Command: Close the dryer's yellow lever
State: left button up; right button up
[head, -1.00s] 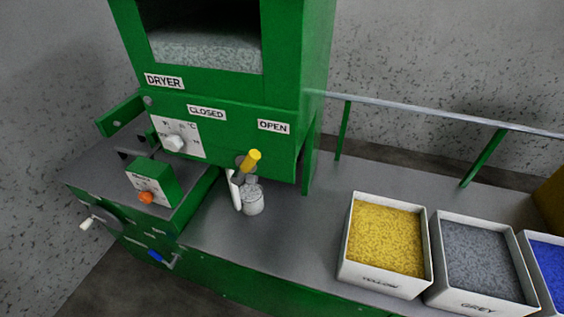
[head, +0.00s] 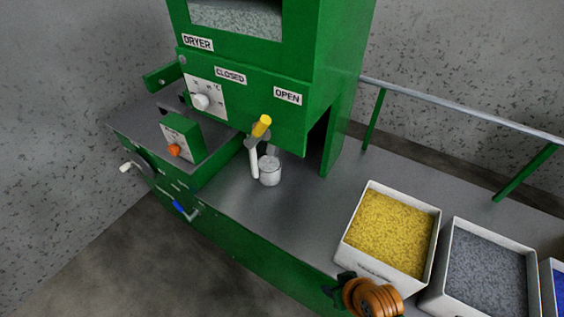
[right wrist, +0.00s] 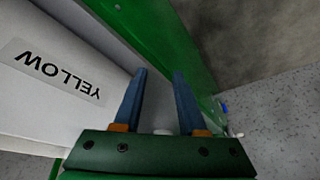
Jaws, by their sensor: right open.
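The green dryer (head: 315,70) stands at the top middle of the head view, with CLOSED and OPEN labels on its front. Its yellow lever (head: 262,126) sticks out below these labels, its tip nearer the OPEN label. A white spout and a small pale cup (head: 269,171) are under it. My right gripper (head: 342,286) is at the bottom of the head view, by the bench's front edge, well right of and below the lever. In the right wrist view its two blue fingers (right wrist: 158,95) are apart with nothing between them. My left gripper is out of view.
A bin of yellow granules (head: 392,232) stands on the bench close to my right gripper, with a grey bin (head: 487,264) and a blue bin (head: 557,285) beyond. A control box with an orange knob (head: 174,150) is left of the lever. The bench between cup and yellow bin is clear.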

aim_at(262, 127)
jog(key=w+a+r+n+t+y, duration=0.2)
jog(key=w+a+r+t+y, duration=0.15)
jog(key=w+r, duration=0.45)
jog(key=w+a+r+n+t+y, duration=0.15)
jog(key=w+a+r+y, duration=0.3)
jog(key=r, duration=0.85)
jog(key=w+a+r+n+t+y, duration=0.2)
jog(key=w+a+r+t+y, duration=0.15)
jog(key=w+r, duration=0.5)
jog(key=w+a, duration=0.1)
jog(key=w+a+r, duration=0.1)
jog(key=a, duration=0.1)
jog(key=w+a+r+p, duration=0.1)
jog(key=a, duration=0.1)
jog(key=shift+w+a+r, duration=0.1)
jog(key=shift+a, duration=0.15)
jog(key=shift+w+a, duration=0.15)
grip_shut()
